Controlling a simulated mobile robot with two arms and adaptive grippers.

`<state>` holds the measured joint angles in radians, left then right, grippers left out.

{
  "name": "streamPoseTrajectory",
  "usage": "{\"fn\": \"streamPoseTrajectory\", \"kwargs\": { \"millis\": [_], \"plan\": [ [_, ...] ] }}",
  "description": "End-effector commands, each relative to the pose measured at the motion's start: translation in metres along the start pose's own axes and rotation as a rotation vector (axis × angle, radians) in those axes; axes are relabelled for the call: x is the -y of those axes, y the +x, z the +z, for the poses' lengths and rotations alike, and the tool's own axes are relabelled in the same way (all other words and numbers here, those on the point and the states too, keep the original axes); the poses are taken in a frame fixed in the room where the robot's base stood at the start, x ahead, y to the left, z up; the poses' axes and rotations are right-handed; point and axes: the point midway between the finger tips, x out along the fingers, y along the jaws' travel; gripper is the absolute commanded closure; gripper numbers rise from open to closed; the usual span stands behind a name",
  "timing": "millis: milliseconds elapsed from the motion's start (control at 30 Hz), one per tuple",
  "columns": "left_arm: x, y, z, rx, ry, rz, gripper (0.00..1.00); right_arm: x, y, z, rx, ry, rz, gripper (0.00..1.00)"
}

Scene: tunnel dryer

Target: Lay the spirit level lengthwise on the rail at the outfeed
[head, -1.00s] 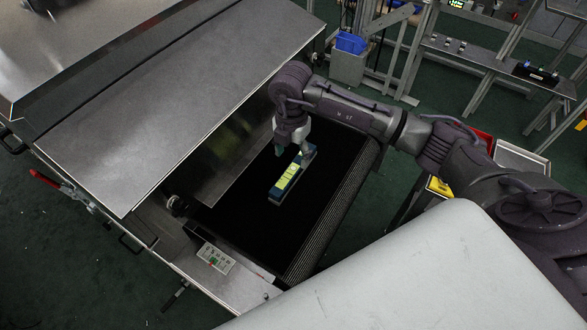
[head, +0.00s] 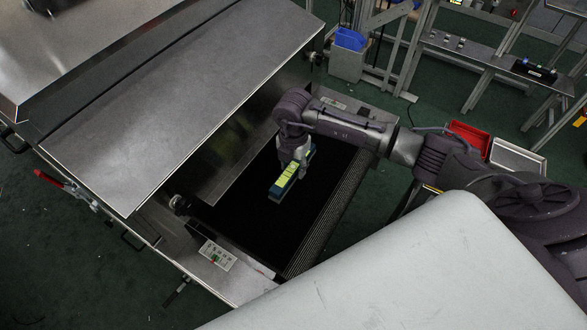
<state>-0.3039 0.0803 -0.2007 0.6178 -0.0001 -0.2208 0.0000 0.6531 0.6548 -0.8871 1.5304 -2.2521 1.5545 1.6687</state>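The spirit level (head: 283,187), a short blue bar with a yellow-green top, is over the dark outfeed belt (head: 245,215) of the dryer, slanting from lower left to upper right. My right gripper (head: 293,169) points down at its upper part, with its fingers around or beside it. Whether they press on the level cannot be made out, nor whether it touches the belt. Metal side parts bound the belt; the near one (head: 235,283) carries a small control panel. I cannot tell which part is the rail. My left gripper is out of view.
The steel dryer hood (head: 180,100) stands left of the belt. A red tray (head: 468,137) and a pale tray (head: 517,157) are at the right. A blue bin (head: 350,39) and a shelf (head: 490,60) are at the back. My pale body hides the lower right.

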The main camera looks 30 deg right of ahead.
Motion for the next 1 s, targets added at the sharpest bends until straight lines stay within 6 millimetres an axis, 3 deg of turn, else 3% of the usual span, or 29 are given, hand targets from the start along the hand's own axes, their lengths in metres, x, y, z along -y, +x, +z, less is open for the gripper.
{"fn": "streamPoseTrajectory", "kwargs": {
  "millis": [33, 200, 733, 1000],
  "plan": [
    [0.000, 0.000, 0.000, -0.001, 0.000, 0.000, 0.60, 0.000, 0.000, 0.000, 0.000, 0.000, 0.000, 0.72],
    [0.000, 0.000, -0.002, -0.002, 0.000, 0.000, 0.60, 0.000, 0.000, 0.000, 0.000, 0.000, 0.000, 1.00],
    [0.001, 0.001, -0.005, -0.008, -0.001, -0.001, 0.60, -0.001, -0.005, 0.001, 0.001, 0.001, 0.005, 1.00],
    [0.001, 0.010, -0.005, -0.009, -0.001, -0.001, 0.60, -0.002, -0.035, 0.001, 0.003, 0.000, 0.008, 1.00]
  ]
}}
